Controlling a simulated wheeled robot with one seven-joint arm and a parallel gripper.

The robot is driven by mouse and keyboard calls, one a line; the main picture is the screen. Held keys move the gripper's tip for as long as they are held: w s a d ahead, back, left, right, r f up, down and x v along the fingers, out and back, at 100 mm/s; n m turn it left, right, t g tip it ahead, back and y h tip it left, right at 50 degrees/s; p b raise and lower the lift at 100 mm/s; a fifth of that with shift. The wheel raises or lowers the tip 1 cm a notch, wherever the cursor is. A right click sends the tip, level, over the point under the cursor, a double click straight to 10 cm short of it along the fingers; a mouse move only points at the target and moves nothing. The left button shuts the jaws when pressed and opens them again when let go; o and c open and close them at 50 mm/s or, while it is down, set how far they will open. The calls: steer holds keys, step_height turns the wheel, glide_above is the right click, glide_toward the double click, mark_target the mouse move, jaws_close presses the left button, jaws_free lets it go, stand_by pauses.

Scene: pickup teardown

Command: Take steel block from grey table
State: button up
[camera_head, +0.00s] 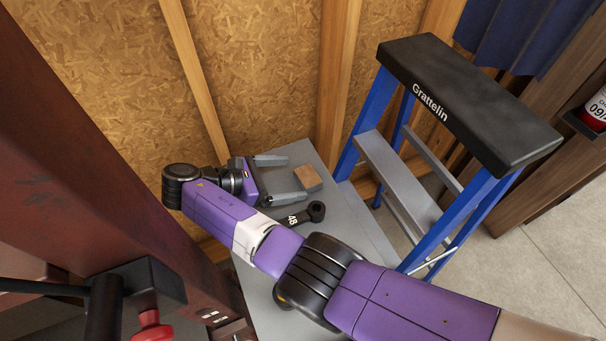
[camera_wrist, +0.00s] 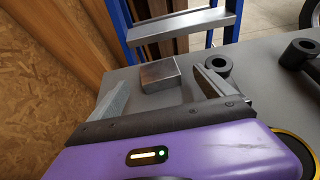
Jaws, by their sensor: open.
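The steel block (camera_head: 309,178) is a small box that looks brownish in the head view and grey metallic in the wrist view (camera_wrist: 161,76). It lies flat on the grey table (camera_head: 365,235), near the edge by the ladder. My gripper (camera_head: 297,178) is open and empty, low over the table, with its fingers pointing at the block. In the wrist view my gripper (camera_wrist: 162,80) has one finger to each side of the block's line, and the block sits at or just beyond the fingertips. I cannot tell whether they touch it.
A black tool marked 48 (camera_head: 305,214) lies on the table beside my gripper; its ring end (camera_wrist: 218,64) is close to the right finger. A blue ladder (camera_head: 470,100) stands just past the table. A board wall (camera_head: 260,70) is behind, and a dark red post (camera_head: 90,160) is at left.

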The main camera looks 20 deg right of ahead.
mark_target(309, 174)
steer(key=p+x, duration=0.1)
steer(key=x, duration=0.5)
steer(key=shift+w+d+f, duration=0.1)
steer(key=shift+d, duration=0.15)
steer(key=c, duration=1.9)
jaws_close()
steer(key=shift+r, duration=0.2)
